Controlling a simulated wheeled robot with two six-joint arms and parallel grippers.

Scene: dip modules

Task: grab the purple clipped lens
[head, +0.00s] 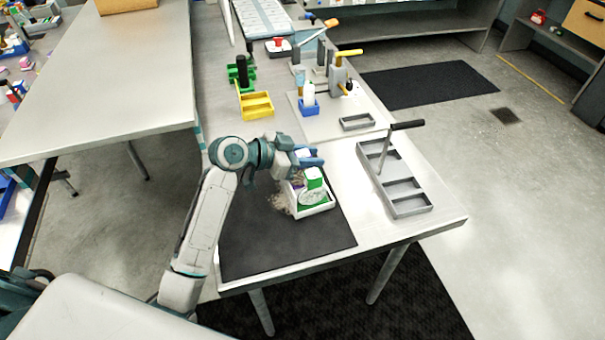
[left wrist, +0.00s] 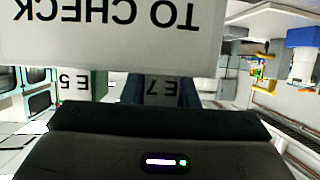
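A small white tray (head: 318,210) on the dark mat holds green and white items (head: 313,178). A small purple patch (head: 298,184) shows at its left side, too small to tell whether it is the purple clipped lens. My left gripper (head: 316,160), with blue fingers, is just above the back of this tray. Its opening and anything between the fingers cannot be made out. In the left wrist view a white "TO CHECK" sign (left wrist: 120,35) appears upside down and close, with labels E5 and E7 below it. My right gripper is not in view.
A grey compartment tray (head: 408,205) with a dark-handled tool stands to the right. A yellow bin (head: 256,105), a blue holder (head: 309,107) and a small grey tray (head: 357,122) sit farther back. The dark mat (head: 260,250) is bare at the front.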

